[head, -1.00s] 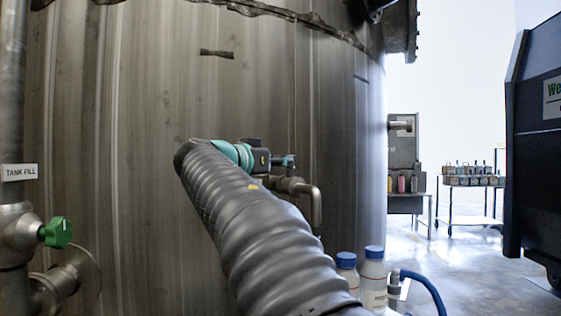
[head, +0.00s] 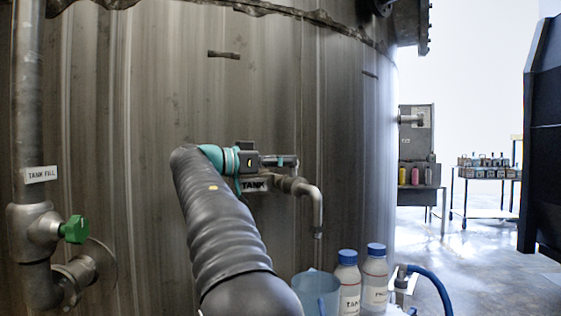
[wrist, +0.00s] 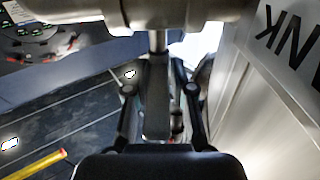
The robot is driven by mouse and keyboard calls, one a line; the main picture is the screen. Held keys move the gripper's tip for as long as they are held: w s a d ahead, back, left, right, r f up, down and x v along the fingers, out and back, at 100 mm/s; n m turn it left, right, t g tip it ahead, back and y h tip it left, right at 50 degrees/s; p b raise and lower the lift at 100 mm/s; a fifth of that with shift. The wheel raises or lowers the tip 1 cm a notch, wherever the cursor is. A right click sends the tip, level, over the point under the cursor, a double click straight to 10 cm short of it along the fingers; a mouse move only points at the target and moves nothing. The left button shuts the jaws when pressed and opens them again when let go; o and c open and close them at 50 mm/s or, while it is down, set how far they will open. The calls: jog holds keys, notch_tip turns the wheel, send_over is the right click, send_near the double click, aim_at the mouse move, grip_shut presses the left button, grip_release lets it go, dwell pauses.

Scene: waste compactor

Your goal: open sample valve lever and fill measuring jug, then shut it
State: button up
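The sample valve's bent metal spout (head: 312,205) sticks out from the tank wall at the middle of the head view, its outlet pointing down. No liquid shows at the outlet. A translucent blue measuring jug (head: 316,294) stands below it at the lower edge, partly cut off. The finger contact is partly hidden.
Two white bottles with blue caps (head: 348,283) stand just right of the jug, with a blue hose (head: 432,283) beyond. The tank fill pipe with a green handle (head: 75,229) is at left. The floor at right is open up to a dark machine (head: 545,140).

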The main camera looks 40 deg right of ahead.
jog(key=shift+o, duration=1)
jog(key=v, duration=1.2)
dwell(0.5)
